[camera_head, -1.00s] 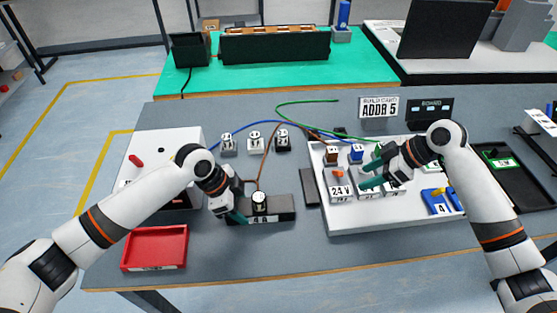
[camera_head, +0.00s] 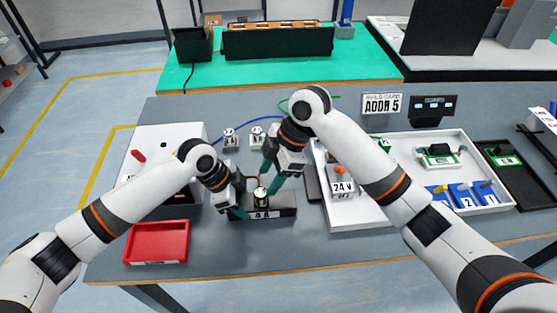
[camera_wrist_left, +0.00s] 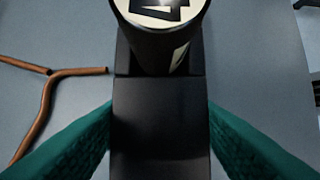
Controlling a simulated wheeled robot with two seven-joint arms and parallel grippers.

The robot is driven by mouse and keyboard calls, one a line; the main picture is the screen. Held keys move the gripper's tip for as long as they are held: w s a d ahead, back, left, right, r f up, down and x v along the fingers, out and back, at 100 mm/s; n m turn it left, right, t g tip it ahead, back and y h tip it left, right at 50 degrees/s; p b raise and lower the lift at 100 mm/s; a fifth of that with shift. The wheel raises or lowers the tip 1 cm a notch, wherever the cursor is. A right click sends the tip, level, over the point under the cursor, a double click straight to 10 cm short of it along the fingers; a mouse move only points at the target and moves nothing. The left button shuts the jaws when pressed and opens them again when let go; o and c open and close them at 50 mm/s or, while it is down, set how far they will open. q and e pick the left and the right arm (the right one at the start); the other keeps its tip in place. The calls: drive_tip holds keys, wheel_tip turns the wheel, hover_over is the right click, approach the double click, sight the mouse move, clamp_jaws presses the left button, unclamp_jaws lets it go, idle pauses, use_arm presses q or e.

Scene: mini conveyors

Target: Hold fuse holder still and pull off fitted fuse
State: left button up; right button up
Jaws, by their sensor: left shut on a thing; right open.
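The fuse holder (camera_head: 285,212) is a long dark block with a "4 A" label on its front, lying on the grey table. The fitted fuse (camera_head: 261,196) is a short black cylinder with a pale marked top, standing upright on the holder. My left gripper (camera_head: 240,212) is shut on the holder's left end. In the left wrist view its teal fingers flank the black holder (camera_wrist_left: 160,125), with the fuse (camera_wrist_left: 165,45) just beyond them. My right gripper (camera_head: 273,174) is open and empty, pointing down just above and right of the fuse. I cannot tell whether it touches the fuse.
A red tray (camera_head: 157,259) stands at the front left, near a white box (camera_head: 150,150). A white tray (camera_head: 355,218) with several parts stands to the right, partly hidden by my right arm. Small labelled blocks (camera_head: 230,143) stand behind the holder. A brown wire (camera_wrist_left: 60,73) lies close to it.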

sight(260, 193)
use_arm(q)
drive_tip(key=shift+s+f, duration=0.2)
drive_tip(key=shift+f, duration=0.1)
use_arm(e)
drive_tip(key=x, duration=0.6)
drive_tip(key=shift+a+f, duration=0.1)
drive_tip(key=shift+f, duration=0.2)
drive_tip(key=c, duration=1.1)
drive_tip(key=shift+r, duration=0.1)
drive_tip(key=shift+r, duration=0.15)
drive_tip(key=shift+r, duration=2.4)
